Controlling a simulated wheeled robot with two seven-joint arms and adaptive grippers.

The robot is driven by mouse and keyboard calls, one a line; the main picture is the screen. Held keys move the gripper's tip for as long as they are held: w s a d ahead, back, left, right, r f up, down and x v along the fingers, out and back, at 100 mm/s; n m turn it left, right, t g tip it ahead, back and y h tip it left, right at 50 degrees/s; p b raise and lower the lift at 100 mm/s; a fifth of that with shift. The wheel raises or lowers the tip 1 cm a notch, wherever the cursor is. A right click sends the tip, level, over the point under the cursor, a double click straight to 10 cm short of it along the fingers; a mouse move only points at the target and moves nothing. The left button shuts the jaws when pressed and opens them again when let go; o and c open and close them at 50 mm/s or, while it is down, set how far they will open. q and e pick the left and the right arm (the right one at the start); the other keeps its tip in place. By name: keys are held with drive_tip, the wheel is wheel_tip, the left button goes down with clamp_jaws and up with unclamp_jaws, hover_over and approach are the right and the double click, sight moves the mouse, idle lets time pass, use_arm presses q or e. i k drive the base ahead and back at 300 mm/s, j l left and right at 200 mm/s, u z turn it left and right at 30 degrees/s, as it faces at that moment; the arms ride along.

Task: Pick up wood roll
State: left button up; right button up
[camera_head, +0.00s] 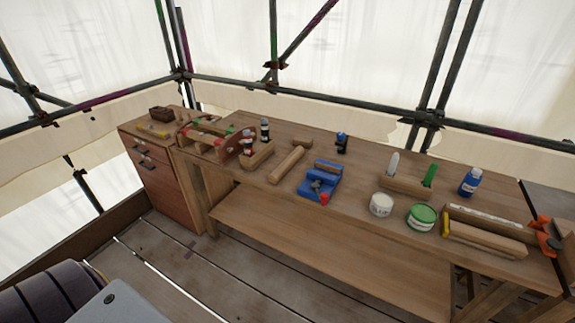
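A wooden roll (287,165) lies on the long workbench, left of the blue vise-like tool (320,182). It runs slantwise towards the front edge, apart from the blue tool. Another long, rounded wooden piece (487,237) lies near the bench's right front; I cannot tell whether it is also a roll. Neither of my grippers is in view.
The workbench (345,200) has a lower shelf (330,240). A white tub (381,204), green-lidded tub (422,217), blue bottle (470,182) and orange clamp (547,236) stand on the right. A drawer cabinet (160,180) stands left. Scaffold poles run behind.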

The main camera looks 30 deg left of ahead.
sight(283, 168)
drive_tip(key=j+z, duration=0.25)
drive_tip(key=j, duration=0.25)
drive_tip(key=i+j+z, duration=0.2)
drive_tip(key=j, duration=0.35)
drive_tip(key=k+j+z, duration=0.25)
drive_tip(key=j, duration=0.25)
drive_tip(key=j+z, duration=0.25)
drive_tip(key=j, duration=0.3)
drive_tip(key=j+z, duration=0.2)
drive_tip(key=j, duration=0.3)
drive_tip(key=k+j+z, duration=0.25)
drive_tip(key=j, duration=0.25)
drive_tip(key=i, duration=0.05)
